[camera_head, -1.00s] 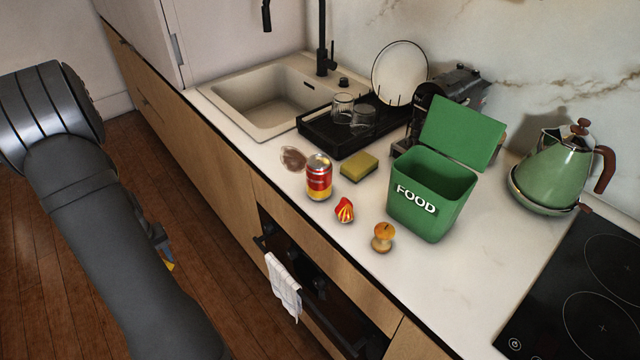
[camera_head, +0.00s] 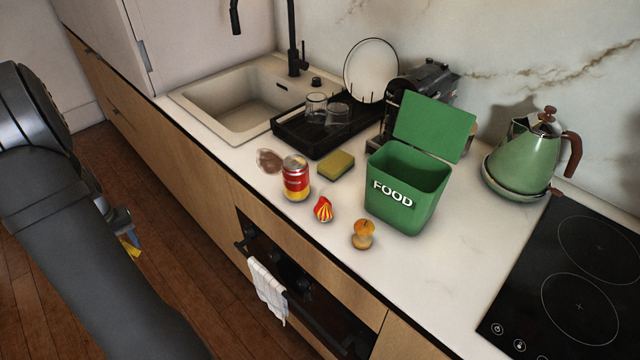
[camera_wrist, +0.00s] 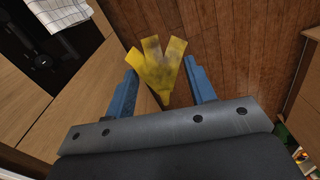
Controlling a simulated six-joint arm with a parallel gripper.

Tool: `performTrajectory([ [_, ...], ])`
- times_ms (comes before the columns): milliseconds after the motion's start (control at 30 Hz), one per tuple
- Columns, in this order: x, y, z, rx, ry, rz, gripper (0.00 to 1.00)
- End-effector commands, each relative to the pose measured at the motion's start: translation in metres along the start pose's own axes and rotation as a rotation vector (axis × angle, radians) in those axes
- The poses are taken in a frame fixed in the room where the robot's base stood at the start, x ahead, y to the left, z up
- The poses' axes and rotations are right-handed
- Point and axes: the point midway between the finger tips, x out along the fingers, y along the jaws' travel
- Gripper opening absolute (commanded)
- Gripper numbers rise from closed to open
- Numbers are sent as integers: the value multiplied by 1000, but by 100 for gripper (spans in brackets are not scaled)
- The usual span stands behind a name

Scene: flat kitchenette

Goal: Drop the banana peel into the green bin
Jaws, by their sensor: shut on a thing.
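The yellow banana peel (camera_wrist: 158,68) is held between the blue fingers of my gripper (camera_wrist: 163,90) in the wrist view, over the wooden floor. In the head view my gripper (camera_head: 130,240) is mostly hidden behind my arm, and a bit of the yellow peel (camera_head: 131,252) shows below it. It is left of the counter front, apart from the bin. The green bin (camera_head: 403,196), marked FOOD, stands on the counter with its lid (camera_head: 434,128) open and tilted back.
A kettle (camera_head: 534,152) and cooktop (camera_head: 570,275) are right. A towel (camera_head: 267,291) hangs on the oven handle.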

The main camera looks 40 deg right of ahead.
Motion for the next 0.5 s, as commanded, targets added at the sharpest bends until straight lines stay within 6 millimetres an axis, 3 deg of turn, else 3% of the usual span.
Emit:
performTrajectory([
  [33,-24,6,-14,32,10,-1,29],
  [200,-91,54,-38,114,7,0,29],
  [300,-119,95,-44,128,5,0,29],
  [500,-155,186,-37,113,2,0,29],
])
